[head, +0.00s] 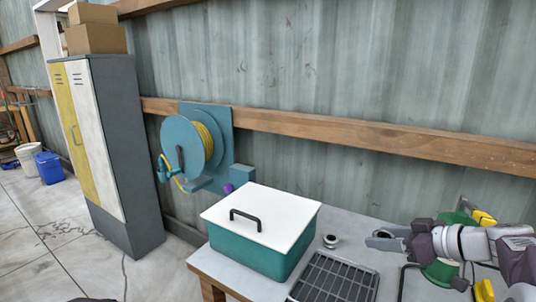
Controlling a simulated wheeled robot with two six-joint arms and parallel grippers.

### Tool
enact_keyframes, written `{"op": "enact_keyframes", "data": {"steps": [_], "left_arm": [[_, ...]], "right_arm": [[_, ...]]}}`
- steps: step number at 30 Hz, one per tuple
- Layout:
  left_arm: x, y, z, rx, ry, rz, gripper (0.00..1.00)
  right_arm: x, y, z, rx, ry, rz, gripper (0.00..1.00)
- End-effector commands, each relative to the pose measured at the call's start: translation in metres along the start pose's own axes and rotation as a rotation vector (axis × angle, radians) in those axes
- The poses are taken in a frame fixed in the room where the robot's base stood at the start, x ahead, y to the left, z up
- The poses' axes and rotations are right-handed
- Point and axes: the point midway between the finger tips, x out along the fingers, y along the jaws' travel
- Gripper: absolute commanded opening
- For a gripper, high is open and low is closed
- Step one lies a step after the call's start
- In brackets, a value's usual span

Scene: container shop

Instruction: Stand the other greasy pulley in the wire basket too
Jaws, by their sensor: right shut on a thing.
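My right gripper (384,240) reaches in from the right over the table, its fingers pointing left. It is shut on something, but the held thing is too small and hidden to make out. A small grey metal ring-shaped part (330,241), possibly a pulley, sits on the table left of the gripper and apart from it. A dark wire grid in a pale frame (331,283) lies at the table's front; I cannot tell whether it is the wire basket. My left gripper is not in view.
A teal box (250,250) with a white lid (275,213) and black handle stands left of the grid. Green and yellow items (484,217) are partly hidden behind my right arm. A hose reel (205,145) hangs on the wall; a tall locker (125,150) stands left.

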Motion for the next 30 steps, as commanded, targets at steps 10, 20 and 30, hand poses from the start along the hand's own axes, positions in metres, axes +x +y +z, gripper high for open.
{"op": "enact_keyframes", "data": {"steps": [10,20,30], "left_arm": [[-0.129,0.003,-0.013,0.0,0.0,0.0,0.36],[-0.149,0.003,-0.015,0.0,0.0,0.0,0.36],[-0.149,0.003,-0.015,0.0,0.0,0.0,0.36]], "right_arm": [[-0.063,0.0,-0.115,-0.001,0.001,0.001,0.05],[-0.072,0.0,-0.132,0.0,0.0,0.0,0.05],[-0.074,-0.018,-0.136,-0.032,0.008,-0.075,0.05]]}}
